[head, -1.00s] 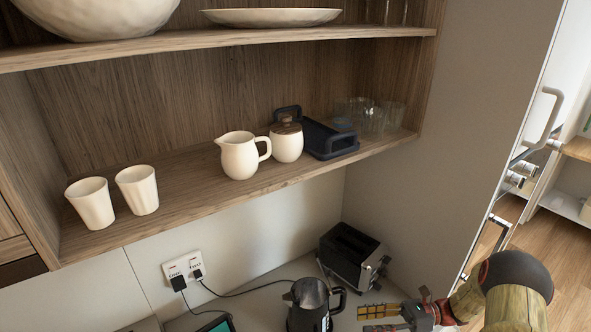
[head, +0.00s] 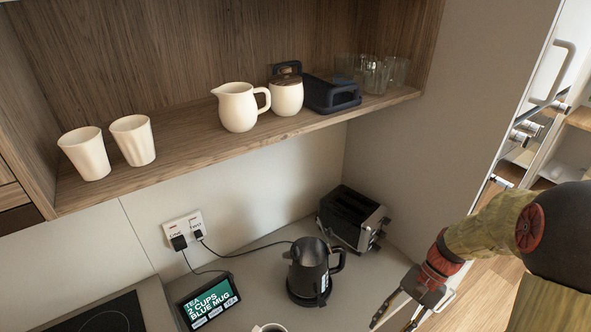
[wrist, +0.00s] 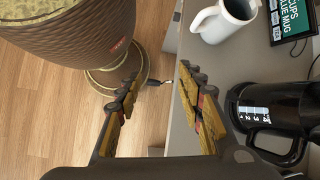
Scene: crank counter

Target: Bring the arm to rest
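My gripper (head: 397,311) is at the lower right of the head view, near the counter's front edge. In the wrist view my gripper (wrist: 158,95) has its two fingers spread well apart, with nothing between them. The fingers point along the counter edge, with wooden floor below on one side. My arm enters from the right of the head view. The counter (head: 262,262) lies below the shelf. A black kettle (head: 308,272) stands on it, left of my gripper.
A toaster (head: 352,217) stands at the back right. A white mug (wrist: 224,20) stands near the counter edge. A display (head: 209,302) reads "TEA 2 CUPS BLUE MUG". The shelf (head: 190,134) above holds cups, a jug, a lidded jar and glasses. A hob (head: 108,316) lies at left.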

